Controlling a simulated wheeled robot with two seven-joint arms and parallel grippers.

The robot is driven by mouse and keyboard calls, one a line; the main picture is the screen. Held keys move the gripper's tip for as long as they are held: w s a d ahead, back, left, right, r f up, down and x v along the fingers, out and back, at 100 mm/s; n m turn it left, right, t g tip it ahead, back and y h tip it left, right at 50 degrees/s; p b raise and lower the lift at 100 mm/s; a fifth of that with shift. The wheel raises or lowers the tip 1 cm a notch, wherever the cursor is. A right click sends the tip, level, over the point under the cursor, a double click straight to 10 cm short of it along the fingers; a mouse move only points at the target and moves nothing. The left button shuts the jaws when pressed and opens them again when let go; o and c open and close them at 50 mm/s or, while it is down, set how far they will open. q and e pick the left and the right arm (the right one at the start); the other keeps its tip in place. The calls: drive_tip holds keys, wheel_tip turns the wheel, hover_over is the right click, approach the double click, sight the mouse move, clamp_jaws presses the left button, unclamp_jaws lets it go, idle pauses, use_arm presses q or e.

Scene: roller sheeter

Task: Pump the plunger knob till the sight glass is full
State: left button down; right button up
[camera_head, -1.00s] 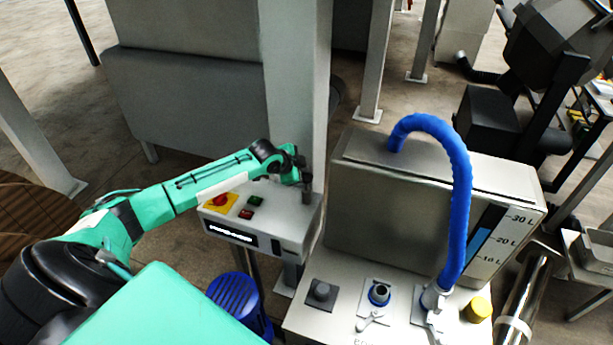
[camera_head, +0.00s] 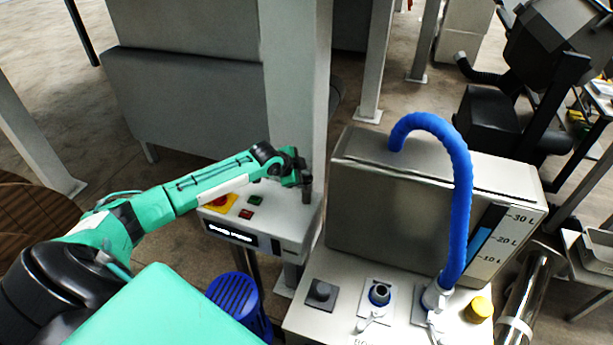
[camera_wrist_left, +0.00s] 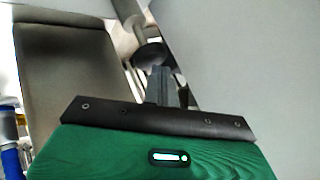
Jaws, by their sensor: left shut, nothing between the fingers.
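The sight glass (camera_head: 484,236) is a slanted strip on the grey tank's right face, marked 10, 20 and 30 L. Its lower part is blue to a little above the 20 L mark and its upper part is dark. My left gripper (camera_head: 303,182) is shut and empty at the back right of the control box, close to the pale post. A dark rounded piece (camera_wrist_left: 151,54) shows just beyond the fingers (camera_wrist_left: 162,86) in the left wrist view; I cannot tell if it is the plunger knob or touched. A dark knob (camera_head: 321,291) sits on a square plate before the tank. My right gripper is out of view.
The control box (camera_head: 285,228) has a red button on yellow, small green and red buttons and a lit display. A blue hose (camera_head: 461,190) arches over the tank (camera_head: 385,210).

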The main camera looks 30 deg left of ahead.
use_arm(q)
drive_tip(key=shift+s+f+b, duration=0.1)
drive_tip(key=shift+f+b, duration=0.6)
drive_tip(key=shift+f, duration=0.85)
idle(1.0)
drive_tip(key=shift+r+p, duration=2)
drive_tip(key=shift+r, duration=0.4)
drive_tip(key=shift+r, duration=0.1)
wheel_tip(320, 180, up, 5)
drive_tip(key=p, duration=0.4)
drive_tip(key=shift+f, duration=0.2)
